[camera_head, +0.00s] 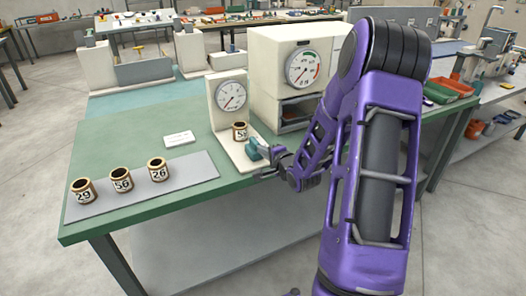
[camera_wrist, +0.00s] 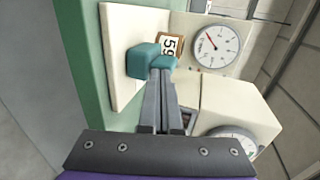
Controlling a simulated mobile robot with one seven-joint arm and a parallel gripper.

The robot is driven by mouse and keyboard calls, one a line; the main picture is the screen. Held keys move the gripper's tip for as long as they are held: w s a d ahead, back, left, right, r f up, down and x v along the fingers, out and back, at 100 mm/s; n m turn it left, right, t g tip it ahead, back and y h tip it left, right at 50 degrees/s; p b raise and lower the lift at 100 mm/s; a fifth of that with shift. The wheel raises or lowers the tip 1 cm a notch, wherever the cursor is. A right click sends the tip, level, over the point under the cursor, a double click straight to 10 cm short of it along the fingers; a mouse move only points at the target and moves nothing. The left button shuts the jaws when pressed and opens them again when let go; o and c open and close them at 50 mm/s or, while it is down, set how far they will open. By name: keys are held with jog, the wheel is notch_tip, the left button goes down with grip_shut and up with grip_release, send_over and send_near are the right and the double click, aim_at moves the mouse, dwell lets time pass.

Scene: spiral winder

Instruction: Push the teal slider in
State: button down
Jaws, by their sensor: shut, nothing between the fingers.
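The teal slider (camera_head: 251,150) is a small block on the cream base of the gauge stand (camera_head: 228,107), near the table's front edge. In the wrist view the teal slider (camera_wrist: 143,61) sits just past my fingertips, showing as a larger block and a smaller one. My gripper (camera_head: 260,158) is shut and empty, with its tips right at the slider. The wrist view shows the shut fingers (camera_wrist: 160,74) overlapping the slider's near side; I cannot tell if they touch it. A numbered cup (camera_head: 240,132) stands on the base just behind the slider.
Three numbered cups (camera_head: 121,181) stand on a grey mat (camera_head: 195,172) at the left. A white card (camera_head: 178,139) lies behind it. A large cream machine with a dial (camera_head: 275,62) stands behind my arm. Green table top (camera_head: 130,130) is clear around the card.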

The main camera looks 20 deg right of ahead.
aim_at(254, 139)
jog(key=w, duration=0.5)
jog(key=shift+w+a, duration=0.1)
jog(key=shift+w, duration=0.55)
jog(key=shift+w+r, duration=0.1)
jog(key=shift+r, duration=0.1)
jog(key=shift+a, duration=0.1)
